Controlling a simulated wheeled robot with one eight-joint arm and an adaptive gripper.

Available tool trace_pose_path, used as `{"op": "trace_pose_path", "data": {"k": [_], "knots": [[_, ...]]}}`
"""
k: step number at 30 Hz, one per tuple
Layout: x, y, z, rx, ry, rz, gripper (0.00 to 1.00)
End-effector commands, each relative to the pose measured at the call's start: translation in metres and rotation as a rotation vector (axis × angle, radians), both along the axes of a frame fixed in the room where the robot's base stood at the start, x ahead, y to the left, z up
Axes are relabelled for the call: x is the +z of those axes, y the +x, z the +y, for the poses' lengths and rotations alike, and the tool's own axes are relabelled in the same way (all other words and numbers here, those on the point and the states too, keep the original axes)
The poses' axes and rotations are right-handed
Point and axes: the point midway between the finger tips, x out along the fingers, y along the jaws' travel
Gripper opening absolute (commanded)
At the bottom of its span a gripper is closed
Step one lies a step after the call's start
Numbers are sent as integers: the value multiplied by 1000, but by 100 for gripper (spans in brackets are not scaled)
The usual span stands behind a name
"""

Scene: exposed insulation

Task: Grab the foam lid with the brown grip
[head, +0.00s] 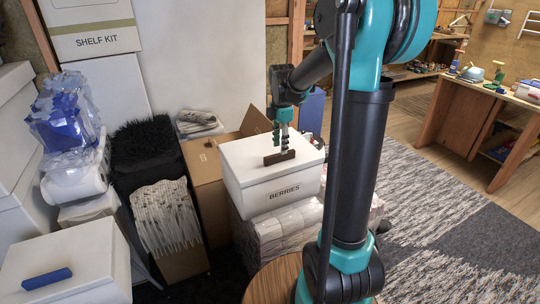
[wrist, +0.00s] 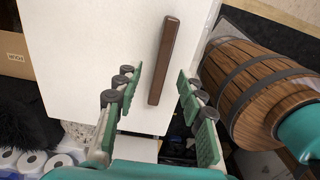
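The white foam lid (head: 245,165) sits on a white box marked BERRIES (head: 283,192), right of centre in the head view. Its brown grip (head: 271,160) is a bar standing on the lid's top. In the wrist view the lid (wrist: 85,55) fills the upper middle, and the grip runs nearly upright in the picture. My gripper (head: 284,146) points down over the lid at the grip. In the wrist view its green-padded fingers (wrist: 159,73) are apart, one on each side of the grip's lower part, with gaps showing. The fingers hold nothing.
Another white box with a blue grip (head: 47,278) stands at the lower left. Wrapped packs (head: 283,230) lie under the BERRIES box, and a cardboard box (head: 205,185) stands left of it. A wooden barrel (wrist: 240,70) is close on the right in the wrist view.

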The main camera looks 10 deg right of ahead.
Motion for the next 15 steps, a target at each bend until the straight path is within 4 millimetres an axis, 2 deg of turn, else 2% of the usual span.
{"op": "trace_pose_path", "data": {"k": [9,15], "knots": [[-41,-2,1,0,0,0,40],[-50,-2,1,0,0,0,40]]}}
